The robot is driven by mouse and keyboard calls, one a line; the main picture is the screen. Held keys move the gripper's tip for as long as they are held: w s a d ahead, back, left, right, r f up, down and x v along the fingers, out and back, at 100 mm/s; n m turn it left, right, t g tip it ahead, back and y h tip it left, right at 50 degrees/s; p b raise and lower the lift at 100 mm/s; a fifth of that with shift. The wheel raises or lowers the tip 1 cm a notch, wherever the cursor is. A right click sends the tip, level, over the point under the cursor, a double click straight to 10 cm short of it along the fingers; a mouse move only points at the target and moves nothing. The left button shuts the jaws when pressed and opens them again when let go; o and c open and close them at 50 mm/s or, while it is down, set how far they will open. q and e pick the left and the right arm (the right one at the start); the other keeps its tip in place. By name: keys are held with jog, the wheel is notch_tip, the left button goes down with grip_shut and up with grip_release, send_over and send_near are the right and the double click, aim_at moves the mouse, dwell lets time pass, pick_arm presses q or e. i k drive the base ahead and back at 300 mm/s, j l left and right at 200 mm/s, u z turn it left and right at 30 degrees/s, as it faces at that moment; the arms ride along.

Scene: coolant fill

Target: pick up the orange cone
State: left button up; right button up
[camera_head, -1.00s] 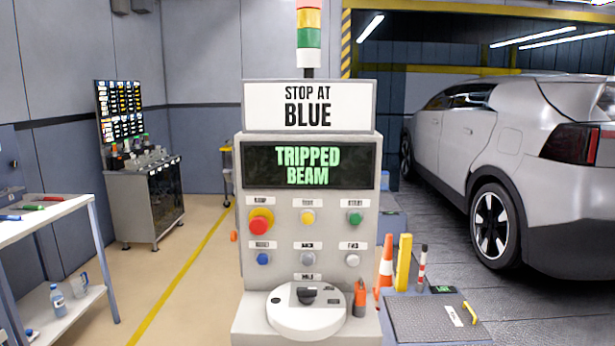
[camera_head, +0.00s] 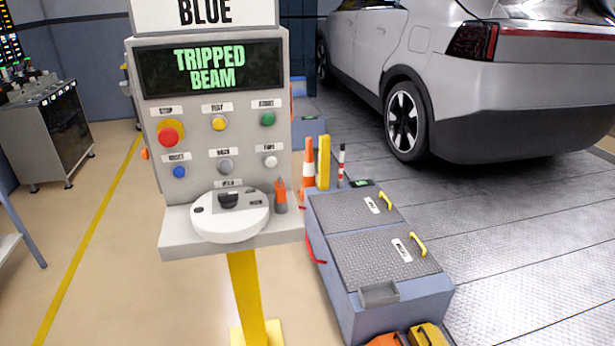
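The orange cone (camera_head: 308,171), with a pale band, stands right of the control panel, by the far left corner of the low blue-grey chest. Its lower part is partly hidden, and I cannot tell exactly what it rests on. A yellow post (camera_head: 323,162) stands close on its right. Neither of my grippers shows in this view.
The control panel (camera_head: 215,140) on a yellow post stands near left of the cone. An orange-and-grey tool (camera_head: 280,195) sits on its shelf. The chest (camera_head: 395,305) has lids with yellow handles. A red-and-white post (camera_head: 341,165) and a silver car (camera_head: 480,110) stand beyond.

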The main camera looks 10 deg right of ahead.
aim_at(309, 179)
jog(key=i+j+u, duration=1.1)
jog(key=i+u, duration=0.4)
jog(key=i+j+z, duration=0.1)
jog(key=i+z, duration=0.15)
jog(key=i, duration=0.35)
jog(key=i+z, duration=1.3)
jog(key=i, duration=0.3)
jog(key=i+j+z, duration=0.2)
jog(key=i+z, duration=0.25)
jog(key=i, duration=0.3)
jog(key=i+l+z, duration=0.1)
jog(key=i+z, duration=0.15)
jog(key=z, duration=0.15)
jog(key=i+z, duration=0.5)
jog(key=z, duration=0.25)
jog(key=i+j+z, duration=0.1)
jog(key=i+z, duration=0.25)
jog(key=i+l+z, duration=0.15)
jog(key=i+z, duration=0.6)
